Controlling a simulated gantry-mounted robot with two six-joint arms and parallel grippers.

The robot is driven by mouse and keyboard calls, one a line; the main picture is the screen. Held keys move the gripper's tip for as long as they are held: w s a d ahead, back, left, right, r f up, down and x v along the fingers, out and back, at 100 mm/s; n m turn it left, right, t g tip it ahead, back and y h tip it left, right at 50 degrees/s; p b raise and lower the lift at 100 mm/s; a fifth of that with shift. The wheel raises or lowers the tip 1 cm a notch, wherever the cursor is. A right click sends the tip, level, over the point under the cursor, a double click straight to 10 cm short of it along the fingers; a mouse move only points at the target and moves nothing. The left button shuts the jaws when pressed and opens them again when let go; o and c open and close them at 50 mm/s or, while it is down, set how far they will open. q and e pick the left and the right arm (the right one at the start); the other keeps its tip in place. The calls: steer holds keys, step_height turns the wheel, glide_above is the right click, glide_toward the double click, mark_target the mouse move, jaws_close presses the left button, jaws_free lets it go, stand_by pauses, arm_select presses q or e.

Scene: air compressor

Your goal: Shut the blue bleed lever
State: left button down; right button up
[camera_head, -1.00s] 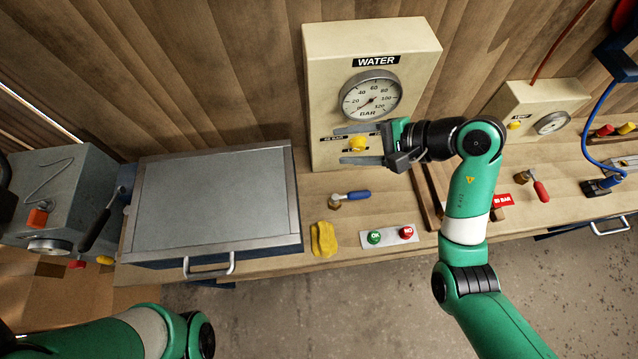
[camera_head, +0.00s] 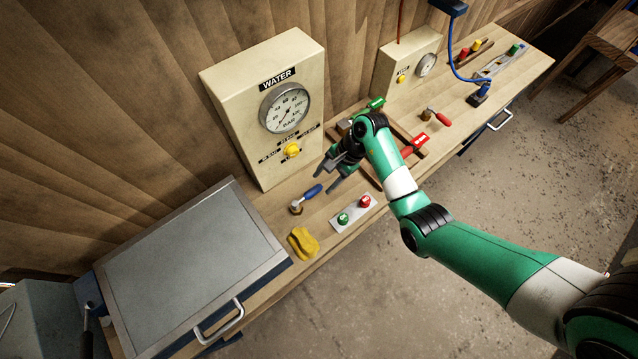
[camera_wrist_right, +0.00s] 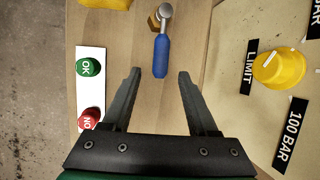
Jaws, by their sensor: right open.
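The blue bleed lever (camera_head: 311,192) lies on a brass fitting on the wooden bench, in front of the WATER gauge box. In the right wrist view the blue handle (camera_wrist_right: 161,56) hangs from its metal arm and brass body, just beyond and between my fingertips. My right gripper (camera_head: 331,176) is open and empty, to the right of the lever in the head view, with its fingers pointing towards it. The fingers also show in the wrist view (camera_wrist_right: 158,75), apart from the handle. My left gripper is not in view.
The WATER gauge box (camera_head: 268,105) stands behind the lever, with a yellow knob (camera_head: 292,150). A plate with green and red buttons (camera_head: 353,212) and a yellow sponge (camera_head: 303,242) lie near the front edge. A red-handled lever (camera_head: 438,116) is farther right.

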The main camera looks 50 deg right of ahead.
mark_target(318, 188)
steer(key=x, duration=0.4)
steer(key=shift+b, duration=0.4)
jaws_close()
stand_by(1.0)
